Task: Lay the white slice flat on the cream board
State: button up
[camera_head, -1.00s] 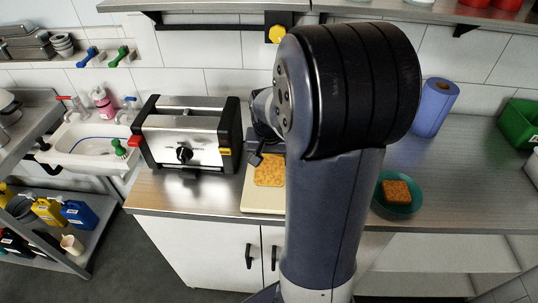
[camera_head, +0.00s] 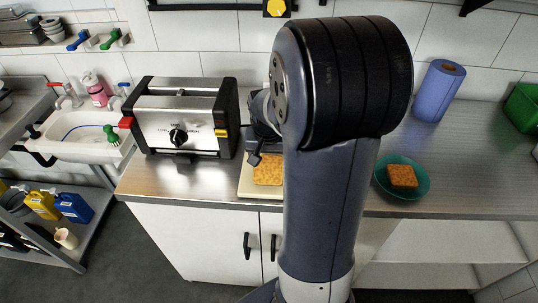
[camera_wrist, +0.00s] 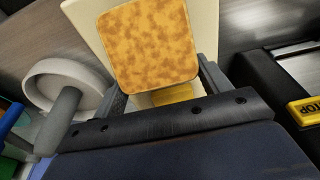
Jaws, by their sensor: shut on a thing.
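A golden-brown, mottled slice (camera_wrist: 148,45) is between the fingers of my gripper (camera_wrist: 160,80) in the wrist view; the gripper is shut on it. No plainly white slice shows. The cream board (camera_wrist: 207,22) is behind the slice in that view. In the head view the held slice (camera_head: 268,169) appears over the board (camera_head: 262,192), near its front edge. I cannot tell whether it touches the board. My arm hides the board's right side and most of the gripper. Another browned slice (camera_head: 402,176) lies on a teal plate (camera_head: 424,184) to the right.
A steel and black toaster (camera_head: 180,118) stands just left of the board. A blue paper roll (camera_head: 439,90) and a green bin (camera_head: 523,108) stand at the right. A pale round object (camera_wrist: 42,82) is beside the board in the wrist view. Counter between plate and roll is clear.

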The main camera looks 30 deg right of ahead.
jog(key=shift+f, duration=0.1)
jog(key=o, duration=1.1)
jog(key=shift+c, duration=0.2)
notch_tip(320, 180, up, 11)
jog(key=s+a, duration=0.1)
jog(key=shift+s+a+f, duration=0.15)
jog(key=shift+s+f, duration=0.05)
jog(key=shift+s, duration=0.2)
jog(key=shift+f, duration=0.1)
jog(key=f, duration=0.3)
jog(key=w+d+f, duration=0.1)
jog(key=f, duration=0.6)
jog(key=shift+w+d+f, duration=0.15)
jog(key=shift+w+f, duration=0.1)
jog(key=shift+w, duration=0.1)
notch_tip(320, 180, up, 2)
jog(key=shift+w+r+p, duration=0.1)
jog(key=shift+r+p, duration=0.05)
jog(key=shift+p, duration=0.9)
jog(key=shift+r+p, duration=0.55)
jog(key=shift+r, duration=0.2)
